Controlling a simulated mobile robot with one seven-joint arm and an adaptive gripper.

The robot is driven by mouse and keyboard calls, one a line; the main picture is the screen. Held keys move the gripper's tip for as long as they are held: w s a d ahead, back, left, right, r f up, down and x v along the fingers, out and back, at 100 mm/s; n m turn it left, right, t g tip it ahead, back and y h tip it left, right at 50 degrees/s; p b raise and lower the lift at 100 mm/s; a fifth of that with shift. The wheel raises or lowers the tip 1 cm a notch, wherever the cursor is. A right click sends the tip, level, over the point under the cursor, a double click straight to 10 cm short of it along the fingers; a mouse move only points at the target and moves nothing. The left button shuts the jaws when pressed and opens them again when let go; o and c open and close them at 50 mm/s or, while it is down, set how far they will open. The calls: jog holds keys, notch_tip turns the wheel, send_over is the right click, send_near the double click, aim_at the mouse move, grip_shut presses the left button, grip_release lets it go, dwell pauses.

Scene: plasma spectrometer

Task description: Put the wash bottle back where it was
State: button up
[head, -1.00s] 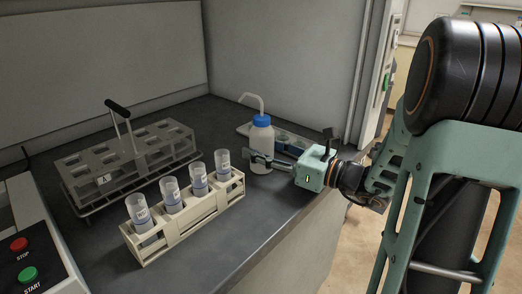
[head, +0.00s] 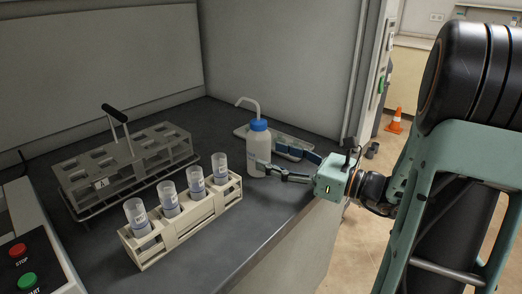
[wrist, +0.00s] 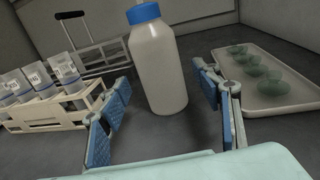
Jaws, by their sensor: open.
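The wash bottle (head: 258,150) is white with a blue cap and a bent spout. It stands upright on the dark bench, in front of a light tray. My gripper (head: 292,165) is open and empty, to the right of the bottle in the head view. Its blue-padded fingers (wrist: 165,95) are spread apart with a gap on both sides of the bottle.
A beige rack (head: 184,228) with several labelled tubes stands left of the bottle. A grey handled rack (head: 125,165) is behind it. The tray (wrist: 292,92) with green glass dishes is close by the right finger. A STOP/START panel (head: 40,262) is at lower left.

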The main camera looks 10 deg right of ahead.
jog(key=v, duration=0.7)
jog(key=shift+p, duration=0.35)
